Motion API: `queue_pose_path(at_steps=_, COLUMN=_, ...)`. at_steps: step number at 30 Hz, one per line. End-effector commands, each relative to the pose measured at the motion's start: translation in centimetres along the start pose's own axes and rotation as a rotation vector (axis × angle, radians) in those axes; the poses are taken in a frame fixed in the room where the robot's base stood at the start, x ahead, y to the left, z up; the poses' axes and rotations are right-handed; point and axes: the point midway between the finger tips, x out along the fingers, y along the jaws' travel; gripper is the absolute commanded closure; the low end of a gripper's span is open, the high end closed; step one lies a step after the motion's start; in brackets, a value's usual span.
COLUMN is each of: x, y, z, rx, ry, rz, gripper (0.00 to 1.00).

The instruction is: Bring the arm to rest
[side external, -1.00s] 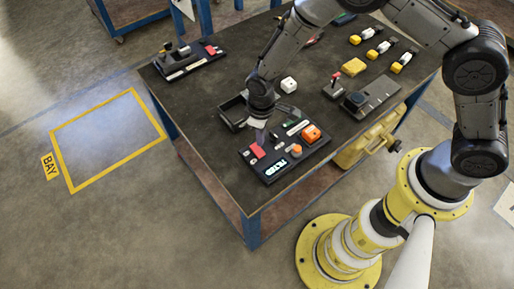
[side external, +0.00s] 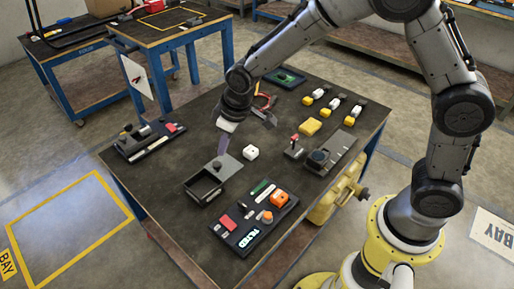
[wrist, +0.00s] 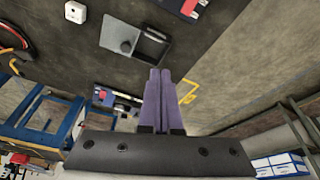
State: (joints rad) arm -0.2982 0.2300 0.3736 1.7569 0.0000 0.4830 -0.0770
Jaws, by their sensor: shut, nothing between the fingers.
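My gripper (side external: 222,143) hangs above the dark table (side external: 150,188), behind the open black box (side external: 205,188) in the side view. Its two purple fingers are shut together with nothing between them. In the wrist view the shut fingertips (wrist: 160,73) point up the picture, and the open box (wrist: 152,46) lies beyond them. My fingers appear clear of the tabletop, though their exact height is hard to tell.
A black panel (side external: 250,240) holds an orange block, a red block and small parts. A second black panel (side external: 150,142) lies left.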

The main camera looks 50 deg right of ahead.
Motion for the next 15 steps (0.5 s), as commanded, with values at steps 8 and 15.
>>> queue_pose_path(at_steps=8, x=-14.5, y=4.7, z=3.0, rx=0.129, ry=0.187, rz=0.062, gripper=1.00)
queue_pose_path(at_steps=15, x=-23.0, y=5.9, z=10.5, rx=0.230, ry=0.291, rz=0.115, gripper=1.00)
